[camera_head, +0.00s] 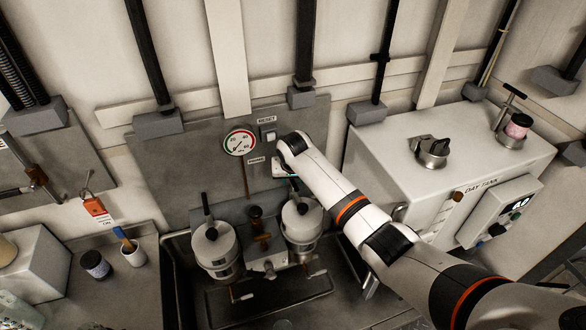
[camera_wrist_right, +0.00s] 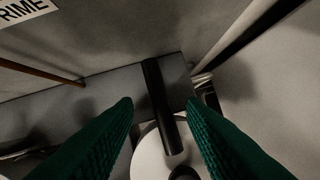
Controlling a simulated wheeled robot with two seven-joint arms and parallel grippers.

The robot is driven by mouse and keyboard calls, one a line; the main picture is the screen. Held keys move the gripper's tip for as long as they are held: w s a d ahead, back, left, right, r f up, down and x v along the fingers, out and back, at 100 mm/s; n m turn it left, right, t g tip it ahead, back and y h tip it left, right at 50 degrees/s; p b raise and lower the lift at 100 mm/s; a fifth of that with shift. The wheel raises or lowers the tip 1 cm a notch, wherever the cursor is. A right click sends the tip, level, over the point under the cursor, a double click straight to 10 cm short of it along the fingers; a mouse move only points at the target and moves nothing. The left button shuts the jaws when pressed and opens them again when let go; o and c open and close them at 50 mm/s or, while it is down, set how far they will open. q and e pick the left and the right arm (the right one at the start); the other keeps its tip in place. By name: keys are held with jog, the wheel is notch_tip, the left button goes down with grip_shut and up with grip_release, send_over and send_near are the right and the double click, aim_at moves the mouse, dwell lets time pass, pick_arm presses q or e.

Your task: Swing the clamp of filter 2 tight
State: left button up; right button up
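Two grey-white filter housings stand side by side, the left one (camera_head: 215,248) and the right one (camera_head: 302,222); no number is readable on either. Each has a round lid with a black clamp handle. The left handle (camera_head: 206,203) points up and back. My right gripper (camera_head: 294,182) is over the right housing, its fingers mostly hidden by my arm in the head view. In the right wrist view, the green fingers (camera_wrist_right: 160,103) are open, with the black handle (camera_wrist_right: 162,110) between them and a visible gap on each side. The pale lid (camera_wrist_right: 150,158) shows below. My left gripper is out of view.
A gauge (camera_head: 239,141) and a grey panel stand behind the filters. A brass valve (camera_head: 262,238) sits between the housings. The white day tank (camera_head: 400,165) is right of my arm. A cup (camera_head: 132,253) and a dark jar (camera_head: 96,264) are on the left bench.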

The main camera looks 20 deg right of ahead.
jog(key=d+b+v, duration=0.1)
jog(key=v, duration=0.7)
jog(key=shift+a+r+b, duration=0.2)
jog(key=shift+a+b, duration=0.2)
jog(key=shift+a, duration=0.1)
jog(key=shift+s, duration=0.1)
